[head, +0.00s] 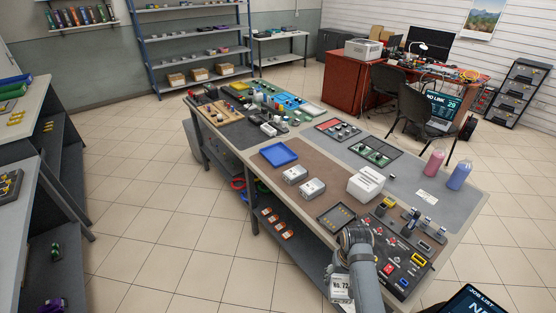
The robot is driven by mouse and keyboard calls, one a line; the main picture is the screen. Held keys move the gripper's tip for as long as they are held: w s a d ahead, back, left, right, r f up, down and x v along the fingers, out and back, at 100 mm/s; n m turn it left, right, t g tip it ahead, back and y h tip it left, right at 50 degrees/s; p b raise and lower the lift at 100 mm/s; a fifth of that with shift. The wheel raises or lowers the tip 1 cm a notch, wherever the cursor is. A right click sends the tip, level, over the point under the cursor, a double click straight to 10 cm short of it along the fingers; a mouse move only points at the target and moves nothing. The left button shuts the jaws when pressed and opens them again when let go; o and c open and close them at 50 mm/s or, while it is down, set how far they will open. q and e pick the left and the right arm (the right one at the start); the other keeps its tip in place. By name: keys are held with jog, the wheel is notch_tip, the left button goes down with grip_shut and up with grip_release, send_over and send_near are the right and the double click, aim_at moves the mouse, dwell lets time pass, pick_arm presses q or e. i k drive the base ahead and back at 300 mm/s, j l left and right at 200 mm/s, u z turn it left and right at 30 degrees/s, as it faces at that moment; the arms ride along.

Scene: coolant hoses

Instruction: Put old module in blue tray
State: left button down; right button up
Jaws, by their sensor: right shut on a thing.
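The blue tray (267,158) lies empty on the brown mat of the long workbench, near its front edge. My right gripper (339,272) is at the bottom of the head view, partly hidden by my own wrist. It is shut on a white module (341,288) with a dark "No. 7…" label; the last digit is hard to read. The module is held at the front edge of the bench, well to the right of and nearer than the blue tray. My left gripper is not in view.
Two grey-white modules (295,174) and (312,188) lie between the tray and my right arm. A white box (366,183), a dark shallow tray (335,216) and a switch panel (405,262) stand near the arm. Pink (433,164) and blue (459,175) bottles stand at the right.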

aim_at(283, 154)
jog(key=i+j+z, duration=0.1)
jog(key=i+j, duration=0.35)
jog(key=j, duration=0.3)
jog(key=i+j+z, duration=0.15)
jog(key=j, duration=0.25)
jog(key=i+j+z, duration=0.1)
jog(key=i+j, duration=0.2)
jog(key=j, duration=0.1)
